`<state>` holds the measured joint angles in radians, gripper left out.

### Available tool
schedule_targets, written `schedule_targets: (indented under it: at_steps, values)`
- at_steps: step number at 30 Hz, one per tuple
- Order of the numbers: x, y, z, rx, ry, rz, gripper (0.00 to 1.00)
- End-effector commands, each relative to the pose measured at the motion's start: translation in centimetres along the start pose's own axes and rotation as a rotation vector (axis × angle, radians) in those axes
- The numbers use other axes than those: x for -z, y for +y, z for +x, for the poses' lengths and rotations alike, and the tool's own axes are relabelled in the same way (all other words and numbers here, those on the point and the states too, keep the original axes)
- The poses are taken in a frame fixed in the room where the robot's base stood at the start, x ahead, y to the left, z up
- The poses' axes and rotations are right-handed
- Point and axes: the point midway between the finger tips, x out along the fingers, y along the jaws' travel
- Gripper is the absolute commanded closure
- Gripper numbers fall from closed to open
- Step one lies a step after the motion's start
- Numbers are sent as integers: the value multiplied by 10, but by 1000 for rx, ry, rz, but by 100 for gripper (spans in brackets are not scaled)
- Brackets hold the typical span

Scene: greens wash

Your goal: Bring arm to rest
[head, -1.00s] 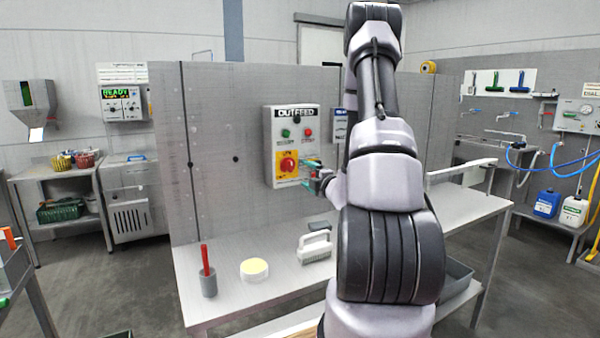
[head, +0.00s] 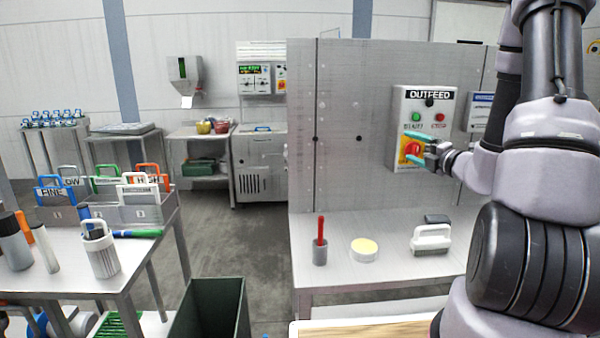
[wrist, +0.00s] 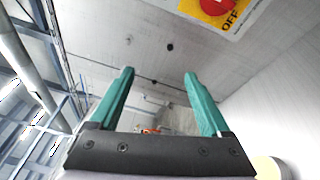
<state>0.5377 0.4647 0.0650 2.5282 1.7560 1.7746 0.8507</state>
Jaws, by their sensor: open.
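My gripper (head: 420,149) is in front of the OUTFEED control box (head: 424,108) in the head view, level with its red rotary switch on a yellow plate (head: 410,150). In the wrist view my gripper (wrist: 160,80) has its two teal fingers spread wide with nothing between them. The yellow plate with the red knob and the word OFF (wrist: 222,12) shows at the top right of that view, apart from the fingers. My arm comes in from the right side of the head view.
The bench (head: 340,276) below bears a red-handled tool in a grey cup (head: 320,250), a round yellow-topped tub (head: 364,249) and a white-handled brush (head: 431,239). A dark green bin (head: 212,312) stands left of the bench. Open floor lies behind it.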

Motion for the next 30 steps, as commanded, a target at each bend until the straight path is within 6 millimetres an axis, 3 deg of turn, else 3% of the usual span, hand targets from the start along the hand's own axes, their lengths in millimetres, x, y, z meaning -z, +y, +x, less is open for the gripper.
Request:
schedule_targets:
  at_steps: [1, 3, 6, 9, 12, 17, 23, 24, 30]
  values:
    - [27, 32, 6, -40, 118, -126, 19]
    - [69, 66, 5, -95, 293, -325, 19]
    - [126, 103, -11, -183, 525, -630, 19]
    - [172, 127, -39, -283, 735, -954, 19]
    - [203, 139, -73, -393, 920, -1294, 19]
    - [221, 145, -126, -579, 1168, -1867, 19]
    - [195, 155, -172, -785, 1385, -2597, 19]
    - [187, 160, -178, 797, -1384, 2665, 19]
    - [157, 181, -194, 657, -1114, 2338, 19]
